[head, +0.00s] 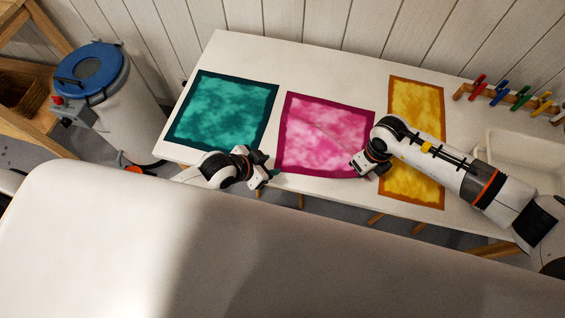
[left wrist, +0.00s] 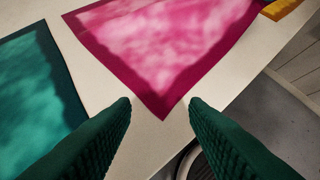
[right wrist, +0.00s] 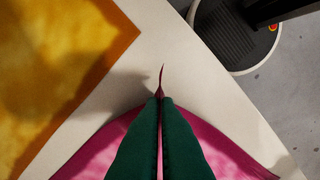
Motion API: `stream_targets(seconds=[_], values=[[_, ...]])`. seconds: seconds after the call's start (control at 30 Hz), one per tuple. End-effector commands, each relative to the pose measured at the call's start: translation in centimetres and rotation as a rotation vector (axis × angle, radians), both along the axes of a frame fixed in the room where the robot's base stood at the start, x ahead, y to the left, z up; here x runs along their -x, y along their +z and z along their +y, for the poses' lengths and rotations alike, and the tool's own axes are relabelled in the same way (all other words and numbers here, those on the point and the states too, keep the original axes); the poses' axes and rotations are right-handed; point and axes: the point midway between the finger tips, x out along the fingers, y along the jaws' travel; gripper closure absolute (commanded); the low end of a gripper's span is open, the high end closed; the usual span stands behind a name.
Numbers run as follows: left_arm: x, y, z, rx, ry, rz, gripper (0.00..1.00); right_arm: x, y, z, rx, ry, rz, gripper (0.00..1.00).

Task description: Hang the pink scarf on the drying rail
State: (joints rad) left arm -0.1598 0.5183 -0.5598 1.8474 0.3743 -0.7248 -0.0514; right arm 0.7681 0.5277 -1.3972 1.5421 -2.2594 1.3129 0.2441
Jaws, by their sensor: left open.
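The pink scarf (head: 318,130) lies on the white table between a teal scarf (head: 222,112) and a yellow scarf (head: 405,95). It has a dark magenta border. My left gripper (head: 268,174) is open and empty at its front left corner. In the left wrist view that corner of the pink scarf (left wrist: 150,60) points toward the gap between the open fingers (left wrist: 160,105). My right gripper (head: 358,172) is at the front right corner. In the right wrist view its fingers (right wrist: 160,100) are shut on the pink scarf (right wrist: 100,150), with a small tip sticking out. I cannot make out the drying rail.
A wooden bar with coloured pegs (head: 505,95) is at the table's back right, beside a white basin (head: 520,150). A white drum with a blue lid (head: 95,75) stands left of the table. My right forearm passes over the yellow scarf. Bare table (head: 290,65) shows behind the scarves.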

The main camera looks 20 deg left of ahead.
Motion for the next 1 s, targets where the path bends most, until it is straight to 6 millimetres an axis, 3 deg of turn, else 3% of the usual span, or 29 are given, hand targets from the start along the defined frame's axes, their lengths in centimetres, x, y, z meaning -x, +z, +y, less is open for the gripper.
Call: stream_targets(seconds=[0.4,0.93,1.0], values=[[-2.3,-3.4,-1.7,-0.001,0.0,0.001,0.59,0.0,0.0,0.0,0.0,0.0,0.0,1.0],[-2.5,-3.8,-1.9,-0.001,-0.001,0.0,0.59,0.0,0.0,0.0,0.0,0.0,0.0,1.0],[-2.5,-3.8,-1.9,-0.002,-0.001,0.001,0.64,0.0,0.0,0.0,0.0,0.0,0.0,1.0]])
